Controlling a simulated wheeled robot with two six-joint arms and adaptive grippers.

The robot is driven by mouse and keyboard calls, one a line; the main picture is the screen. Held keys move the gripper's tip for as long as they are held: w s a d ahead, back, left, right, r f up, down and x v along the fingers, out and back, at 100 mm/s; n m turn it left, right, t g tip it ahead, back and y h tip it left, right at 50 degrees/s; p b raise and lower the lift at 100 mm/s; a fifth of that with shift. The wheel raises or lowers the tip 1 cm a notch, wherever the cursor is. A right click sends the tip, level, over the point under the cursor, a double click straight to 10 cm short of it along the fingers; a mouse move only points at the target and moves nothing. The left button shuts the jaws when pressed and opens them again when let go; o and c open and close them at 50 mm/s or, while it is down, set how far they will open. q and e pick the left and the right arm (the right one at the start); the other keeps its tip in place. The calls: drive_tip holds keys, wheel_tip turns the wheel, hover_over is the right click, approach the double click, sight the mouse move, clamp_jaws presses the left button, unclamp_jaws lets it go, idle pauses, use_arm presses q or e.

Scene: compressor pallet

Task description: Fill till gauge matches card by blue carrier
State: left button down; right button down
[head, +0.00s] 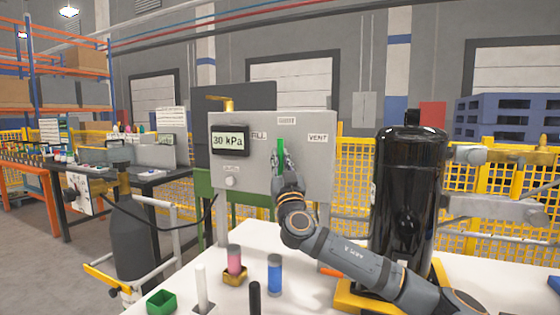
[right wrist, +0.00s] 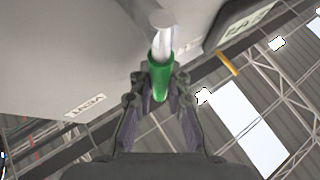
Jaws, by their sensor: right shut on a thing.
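A grey panel (head: 310,180) carries a gauge display (head: 229,140) that reads 30 kPa. Around its valve are a partly covered label ending in "ILL" (head: 259,135), a top label (head: 286,121) that seems to say SHUT, and VENT (head: 318,138). My right gripper (head: 281,175) is shut on the green valve handle (head: 281,156), which stands about upright under the top label. The handle (right wrist: 160,78) also shows between the fingers in the right wrist view. A blue piece (head: 555,283), possibly the blue carrier, is cut off at the right edge. I see no readable card beside it. My left gripper is not in view.
A black compressor (head: 408,190) stands in a yellow frame behind my right forearm. On the white table (head: 310,262) are a blue cylinder (head: 275,273), a pink cylinder (head: 234,260) in a brownish-yellow holder (head: 235,277), and a green holder (head: 161,302). White and black posts stand at the front.

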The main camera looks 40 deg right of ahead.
drive_tip(key=c, duration=1.3)
unclamp_jaws()
wheel_tip(320, 180, up, 10)
